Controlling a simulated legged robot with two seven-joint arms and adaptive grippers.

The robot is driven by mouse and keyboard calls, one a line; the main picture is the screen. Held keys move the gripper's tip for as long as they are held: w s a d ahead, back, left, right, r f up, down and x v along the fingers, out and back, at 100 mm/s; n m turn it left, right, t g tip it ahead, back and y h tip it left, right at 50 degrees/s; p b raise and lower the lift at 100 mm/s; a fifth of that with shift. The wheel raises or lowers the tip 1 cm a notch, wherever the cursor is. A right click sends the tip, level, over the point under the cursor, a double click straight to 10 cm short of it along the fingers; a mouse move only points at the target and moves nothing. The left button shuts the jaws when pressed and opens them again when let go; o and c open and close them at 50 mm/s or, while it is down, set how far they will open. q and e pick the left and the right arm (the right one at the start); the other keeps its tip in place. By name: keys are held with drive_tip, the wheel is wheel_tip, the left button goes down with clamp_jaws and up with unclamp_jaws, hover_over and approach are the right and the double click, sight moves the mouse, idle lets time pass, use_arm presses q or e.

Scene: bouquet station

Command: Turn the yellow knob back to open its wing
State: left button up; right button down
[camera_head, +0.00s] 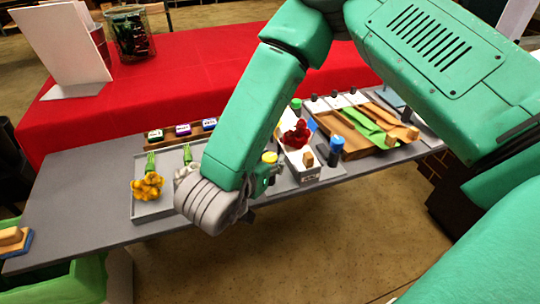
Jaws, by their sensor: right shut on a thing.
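The yellow knob (270,157) shows as a small round yellow top near the middle of the table, just left of the white box. The wing is hidden or cannot be told apart from the parts around the knob. My left gripper is not in view.
A grey tray (150,210) holds yellow flowers (147,186) and green stems. Red flowers (297,134) lie by the white box (302,174). A blue-capped bottle (336,150) and a wooden tray (365,148) stand to the right.

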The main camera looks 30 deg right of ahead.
drive_tip(key=shift+r, duration=0.15)
drive_tip(key=shift+r+n+t+y+p, duration=0.15)
drive_tip(key=shift+n+t+y+p, duration=0.15)
drive_tip(key=shift+n+t+p, duration=0.25)
drive_tip(key=shift+w+r+n+t+y+p, duration=0.1)
drive_tip(key=shift+n+t+y+p, duration=0.4)
drive_tip(key=shift+p, duration=0.4)
drive_tip(key=shift+n+t+y+p, duration=0.65)
drive_tip(key=shift+n+t, duration=0.1)
drive_tip(key=shift+n, duration=0.2)
drive_tip(key=shift+n+t+y+p, duration=0.4)
drive_tip(key=shift+n+t+y, duration=0.2)
drive_tip(key=shift+n+y, duration=0.3)
drive_tip(key=n+t+y, duration=0.1)
drive_tip(key=n+y, duration=0.1)
drive_tip(key=shift+d+n+y, duration=0.1)
drive_tip(key=shift+n+y, duration=0.2)
drive_tip(key=shift+y, duration=0.05)
drive_tip(key=n+t+y, duration=0.1)
drive_tip(key=n+y, duration=0.3)
drive_tip(key=y, duration=0.1)
drive_tip(key=shift+n, duration=0.3)
drive_tip(key=n+g+y, duration=0.1)
drive_tip(key=n+y, duration=0.2)
drive_tip(key=y, duration=0.1)
drive_tip(key=shift+p, duration=0.35)
drive_tip(key=shift+f+n+g+y+p, duration=0.2)
drive_tip(key=shift+n+g+y+p, duration=0.3)
drive_tip(key=shift+n+y, duration=0.6)
